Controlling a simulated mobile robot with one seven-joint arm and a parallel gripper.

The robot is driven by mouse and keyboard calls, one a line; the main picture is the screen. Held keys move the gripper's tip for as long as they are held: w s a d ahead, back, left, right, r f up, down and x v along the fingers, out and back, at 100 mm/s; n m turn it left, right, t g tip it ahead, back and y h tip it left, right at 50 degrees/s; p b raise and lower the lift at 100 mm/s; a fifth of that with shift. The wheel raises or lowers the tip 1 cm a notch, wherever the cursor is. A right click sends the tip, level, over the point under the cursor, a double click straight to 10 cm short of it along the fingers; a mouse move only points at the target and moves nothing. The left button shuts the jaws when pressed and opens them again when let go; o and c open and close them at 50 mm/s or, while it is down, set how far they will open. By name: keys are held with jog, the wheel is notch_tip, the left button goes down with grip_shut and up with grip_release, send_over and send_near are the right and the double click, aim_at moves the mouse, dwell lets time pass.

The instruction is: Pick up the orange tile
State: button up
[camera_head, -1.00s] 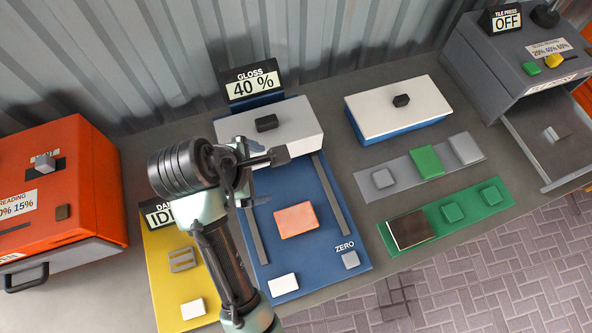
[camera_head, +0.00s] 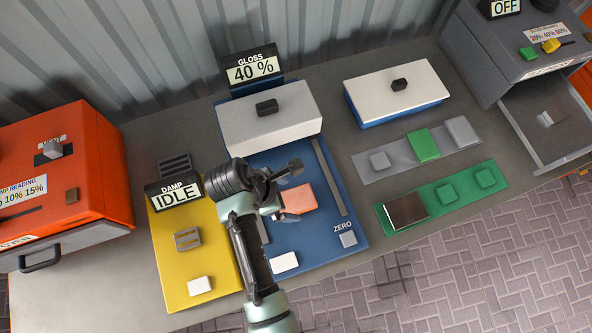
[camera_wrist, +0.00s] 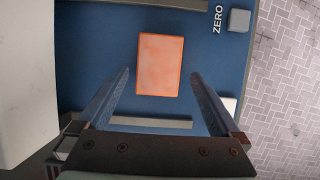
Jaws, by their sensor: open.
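The orange tile (camera_head: 299,198) lies flat on the blue plate of the gloss station, between its grey rails. In the head view my arm hides its left part. In the wrist view the whole orange tile (camera_wrist: 160,65) shows, just beyond the fingertips and roughly centred between them. My gripper (camera_wrist: 160,80) is open and empty, its two fingers spread wider than the tile. In the head view my gripper (camera_head: 291,190) is over the blue plate beside the tile; its height above the plate is hard to tell.
A white-grey sliding block (camera_head: 270,118) stands behind the tile on the blue plate (camera_head: 325,235). The grey rail (camera_head: 329,177) runs to the right of the tile. A yellow damp station (camera_head: 185,275) is at the left. Grey and green strips with small blocks lie to the right.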

aim_at(295, 201)
jog(key=shift+x, duration=1.5)
jog(key=shift+c, duration=0.2)
